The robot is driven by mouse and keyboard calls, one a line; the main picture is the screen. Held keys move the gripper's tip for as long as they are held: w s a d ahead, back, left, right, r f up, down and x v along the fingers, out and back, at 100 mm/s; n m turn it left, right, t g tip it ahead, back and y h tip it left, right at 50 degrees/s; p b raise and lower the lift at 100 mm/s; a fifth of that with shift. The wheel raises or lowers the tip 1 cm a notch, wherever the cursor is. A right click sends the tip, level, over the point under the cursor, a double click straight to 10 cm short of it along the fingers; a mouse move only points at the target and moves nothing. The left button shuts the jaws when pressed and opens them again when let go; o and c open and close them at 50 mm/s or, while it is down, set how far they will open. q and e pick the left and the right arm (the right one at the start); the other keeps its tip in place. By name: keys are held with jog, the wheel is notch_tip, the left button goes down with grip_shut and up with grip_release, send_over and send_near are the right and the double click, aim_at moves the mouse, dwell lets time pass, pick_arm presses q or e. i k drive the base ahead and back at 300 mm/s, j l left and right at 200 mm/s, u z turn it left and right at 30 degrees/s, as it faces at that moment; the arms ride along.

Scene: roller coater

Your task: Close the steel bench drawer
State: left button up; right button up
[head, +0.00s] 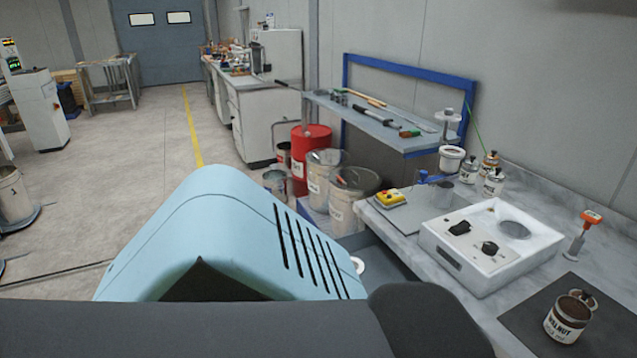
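The bench (405,222) with a mottled grey top runs along the right side. Below its left edge, a grey-blue surface (385,262) shows, which looks like part of a pulled-out drawer. A small white round thing (358,265) shows at its left end. Most of this part is hidden behind a large light-blue slotted shell and dark parts close to the camera, so I cannot tell how far the drawer stands out. Neither of my grippers is in view.
On the bench stand a white device (490,245), a yellow button box (390,198), a walnut tin (567,318) and several jars. Clear bins (352,195) and a red drum (311,150) stand beyond the bench. The floor at left (110,180) is mostly clear.

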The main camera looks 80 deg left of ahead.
aim_at(382, 265)
jog(key=u, duration=2.4)
